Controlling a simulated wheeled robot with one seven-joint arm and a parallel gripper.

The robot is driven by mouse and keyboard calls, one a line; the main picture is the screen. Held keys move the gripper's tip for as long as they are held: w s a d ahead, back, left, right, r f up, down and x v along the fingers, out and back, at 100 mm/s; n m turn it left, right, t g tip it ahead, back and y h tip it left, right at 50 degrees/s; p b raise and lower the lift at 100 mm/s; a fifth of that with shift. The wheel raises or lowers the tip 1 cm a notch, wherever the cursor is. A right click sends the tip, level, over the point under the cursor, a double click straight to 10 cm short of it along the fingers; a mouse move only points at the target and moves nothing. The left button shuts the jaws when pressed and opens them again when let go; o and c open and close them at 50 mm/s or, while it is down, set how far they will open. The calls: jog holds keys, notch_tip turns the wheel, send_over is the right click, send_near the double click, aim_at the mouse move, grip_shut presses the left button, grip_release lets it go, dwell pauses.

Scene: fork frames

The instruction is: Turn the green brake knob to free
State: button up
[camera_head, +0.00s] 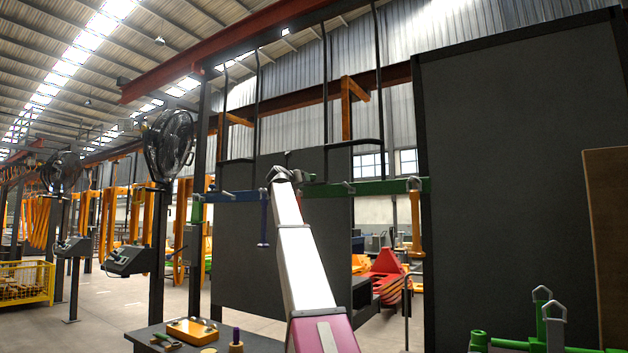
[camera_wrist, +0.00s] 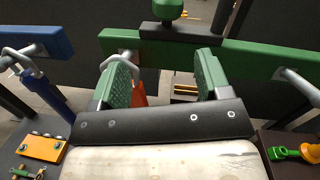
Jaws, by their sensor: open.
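A green round knob (camera_wrist: 169,10) stands on a dark block (camera_wrist: 182,32) on top of a green crossbar (camera_wrist: 262,58), at the top of the wrist view. The upper part of the knob is cut off by the picture edge. My gripper (camera_wrist: 165,62) is open, its two green-padded fingers spread apart below the knob in that view, with nothing held between them. In the head view my gripper (camera_head: 281,173) is at the frame's crossbar, between its blue part (camera_head: 240,196) and its green part (camera_head: 375,187). I cannot make out the knob there.
A blue bar (camera_wrist: 38,42) with a metal hook lies left of my gripper. An orange hanging piece (camera_head: 416,225) is at the right end of the green bar. A bench (camera_head: 260,343) with small parts stands below. Dark panels (camera_head: 510,180) rise behind and to the right.

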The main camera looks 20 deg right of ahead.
aim_at(312, 177)
jog(key=shift+m+g, duration=0.3)
jog(key=shift+m, duration=0.3)
jog(key=r+x, duration=0.1)
jog(key=x, duration=0.6)
jog(key=r+x, duration=0.1)
jog(key=x, duration=0.3)
jog(key=shift+s+d+r, duration=0.15)
jog(key=shift+d+r, duration=0.15)
jog(key=shift+d, duration=0.05)
jog(key=c, duration=0.9)
